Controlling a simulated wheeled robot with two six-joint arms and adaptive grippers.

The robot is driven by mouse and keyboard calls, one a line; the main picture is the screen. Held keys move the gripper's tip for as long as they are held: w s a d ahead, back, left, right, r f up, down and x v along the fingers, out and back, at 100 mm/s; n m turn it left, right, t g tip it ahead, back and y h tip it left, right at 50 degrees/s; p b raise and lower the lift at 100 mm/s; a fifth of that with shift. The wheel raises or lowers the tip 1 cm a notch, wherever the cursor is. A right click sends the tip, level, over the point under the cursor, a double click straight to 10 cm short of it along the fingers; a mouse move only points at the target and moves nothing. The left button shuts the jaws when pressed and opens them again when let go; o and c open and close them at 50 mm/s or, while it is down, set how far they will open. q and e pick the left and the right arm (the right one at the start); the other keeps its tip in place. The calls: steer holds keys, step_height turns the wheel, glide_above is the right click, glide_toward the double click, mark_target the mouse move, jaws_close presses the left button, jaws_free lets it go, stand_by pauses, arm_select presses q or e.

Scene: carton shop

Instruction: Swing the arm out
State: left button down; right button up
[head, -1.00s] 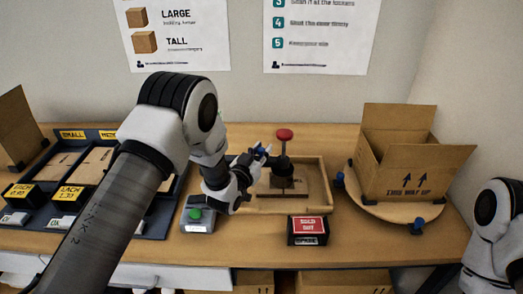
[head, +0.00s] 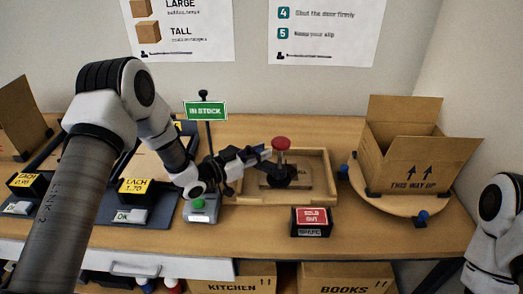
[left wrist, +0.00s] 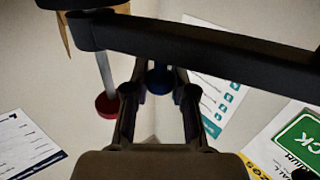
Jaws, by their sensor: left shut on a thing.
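A red-topped post (head: 281,143) rises over the shallow wooden tray (head: 327,160) in the middle of the bench, with a dark piece low around its foot. My left gripper (head: 262,154) reaches in from the left, its fingers beside the post. In the left wrist view, the fingers are shut on a blue knob (left wrist: 160,80). A black bar (left wrist: 200,45) crosses that view, and a grey rod with a red end (left wrist: 108,104) shows beside it. How the knob joins the bar is hidden. My right gripper is out of view; only part of my right arm shows.
An open carton (head: 410,150) stands on a round wooden turntable (head: 385,204) with blue knobs. A SOLD OUT block (head: 311,221) is at the front. A green-button box (head: 202,209) and an IN STOCK sign (head: 206,110) stand near my left gripper.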

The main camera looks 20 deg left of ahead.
mark_target(259, 151)
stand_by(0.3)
arm_select(q)
steer(key=c, duration=1)
jaws_free()
steer(key=shift+r, duration=0.1)
step_height(259, 151, up, 10)
